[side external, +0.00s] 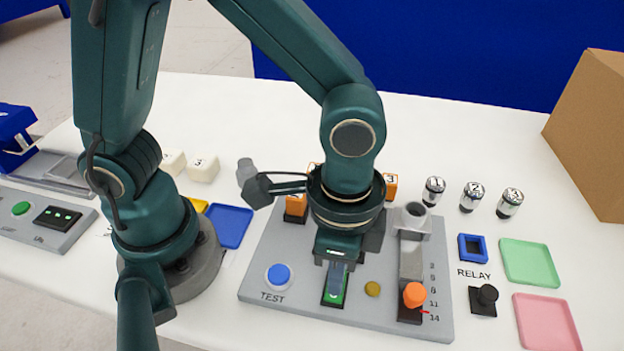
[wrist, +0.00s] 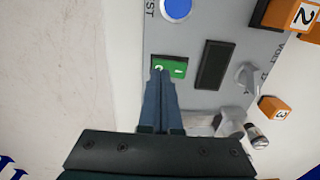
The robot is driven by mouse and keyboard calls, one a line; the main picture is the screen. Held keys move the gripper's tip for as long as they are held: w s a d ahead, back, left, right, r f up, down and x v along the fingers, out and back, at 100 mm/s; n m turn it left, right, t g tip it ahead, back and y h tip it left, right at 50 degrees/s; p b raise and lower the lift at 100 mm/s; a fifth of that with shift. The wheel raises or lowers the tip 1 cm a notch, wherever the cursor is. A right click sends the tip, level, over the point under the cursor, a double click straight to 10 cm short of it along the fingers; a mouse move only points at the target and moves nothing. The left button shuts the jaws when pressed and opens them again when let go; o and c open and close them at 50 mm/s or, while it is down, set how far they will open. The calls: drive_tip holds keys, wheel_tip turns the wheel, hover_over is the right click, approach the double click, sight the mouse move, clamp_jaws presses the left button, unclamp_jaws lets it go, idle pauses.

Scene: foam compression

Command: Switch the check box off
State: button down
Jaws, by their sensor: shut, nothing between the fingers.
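The check box is a grey panel (side external: 300,306) with a blue TEST button (side external: 279,275) on its left. A rocker switch (side external: 334,297) glows green near its front edge, in a dark frame. In the wrist view the green rocker (wrist: 181,62) carries white marks, one beside my fingertips. My gripper (side external: 337,268) points down over the rocker, shut and empty. In the wrist view my gripper's tips (wrist: 162,76) overlap the rocker's near edge and hide part of it. I cannot tell whether they touch it.
Right of the rocker are a yellow round part (side external: 372,289) and an orange-knobbed lever (side external: 414,294). Orange numbered blocks (side external: 296,205) stand behind. Silver numbered cylinders (side external: 471,197), green (side external: 530,262) and pink (side external: 547,322) trays lie right. A blue tray (side external: 229,226) lies left.

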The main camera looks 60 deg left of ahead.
drive_tip(key=shift+r, duration=2.85)
drive_tip(key=w+a+r+n+t+h, duration=0.1)
drive_tip(key=w+a+r+n+t, duration=0.2)
drive_tip(key=a+r, duration=0.35)
drive_tip(key=s+a+f+n+t+y, duration=0.1)
drive_tip(key=s+a+n+t, duration=0.1)
drive_tip(key=s+a+n, duration=0.2)
drive_tip(key=a+n, duration=0.2)
drive_tip(key=a, duration=0.1)
drive_tip(key=shift+s+a+f+t, duration=0.25)
drive_tip(key=shift+a+t, duration=0.05)
drive_tip(key=shift+a, duration=0.1)
